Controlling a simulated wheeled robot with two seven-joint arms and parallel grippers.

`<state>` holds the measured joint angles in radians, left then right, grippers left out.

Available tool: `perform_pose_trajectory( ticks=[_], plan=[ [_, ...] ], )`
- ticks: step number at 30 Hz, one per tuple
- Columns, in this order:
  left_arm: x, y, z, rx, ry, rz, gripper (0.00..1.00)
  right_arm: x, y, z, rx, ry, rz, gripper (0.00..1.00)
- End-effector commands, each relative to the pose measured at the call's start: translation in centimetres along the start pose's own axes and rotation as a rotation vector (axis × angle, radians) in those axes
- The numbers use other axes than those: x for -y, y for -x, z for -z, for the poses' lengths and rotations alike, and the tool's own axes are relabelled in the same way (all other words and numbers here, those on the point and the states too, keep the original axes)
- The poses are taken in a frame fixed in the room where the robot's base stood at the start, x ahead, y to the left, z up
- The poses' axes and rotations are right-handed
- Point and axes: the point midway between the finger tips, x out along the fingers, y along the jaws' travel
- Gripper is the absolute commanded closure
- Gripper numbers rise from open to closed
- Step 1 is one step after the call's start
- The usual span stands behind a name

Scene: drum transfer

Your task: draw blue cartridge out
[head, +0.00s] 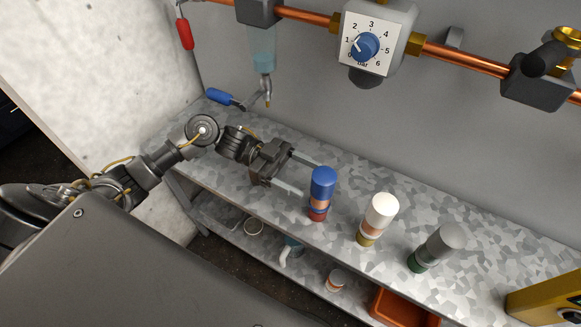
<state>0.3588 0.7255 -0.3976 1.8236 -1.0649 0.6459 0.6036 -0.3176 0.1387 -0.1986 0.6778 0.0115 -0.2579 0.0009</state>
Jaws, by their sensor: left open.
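The blue cartridge (322,184) stands upright on the metal shelf, with a blue top, a copper-coloured band and a red base ring. My left gripper (309,179) comes in from the left at about the height of its blue top. Its two long pale fingers are open and point at the cartridge, one on the far side and one on the near side. The fingertips are at or just short of the blue top; I cannot tell whether they touch it. My right gripper is not in view.
A white-topped cartridge (381,212) and a grey-topped cartridge (440,246) stand in a row to the right. A copper pipe with a dial (366,47) runs along the wall behind. A lower shelf holds an orange bin (402,309). A yellow box (548,302) is at the right.

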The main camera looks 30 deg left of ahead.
Motion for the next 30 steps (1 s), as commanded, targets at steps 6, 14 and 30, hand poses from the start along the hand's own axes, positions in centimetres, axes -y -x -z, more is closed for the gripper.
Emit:
perform_pose_trajectory(
  ticks=[6, 14, 30],
  plan=[
    [0.0, -2.7, 0.3, -0.003, 0.000, 0.002, 0.31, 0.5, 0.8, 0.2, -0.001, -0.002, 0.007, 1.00],
    [0.0, -4.8, 0.1, -0.001, 0.000, 0.003, 0.31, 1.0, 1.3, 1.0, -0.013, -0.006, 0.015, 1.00],
    [0.0, -5.5, 0.0, -0.001, -0.001, 0.004, 0.39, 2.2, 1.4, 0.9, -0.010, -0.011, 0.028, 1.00]
  ],
)
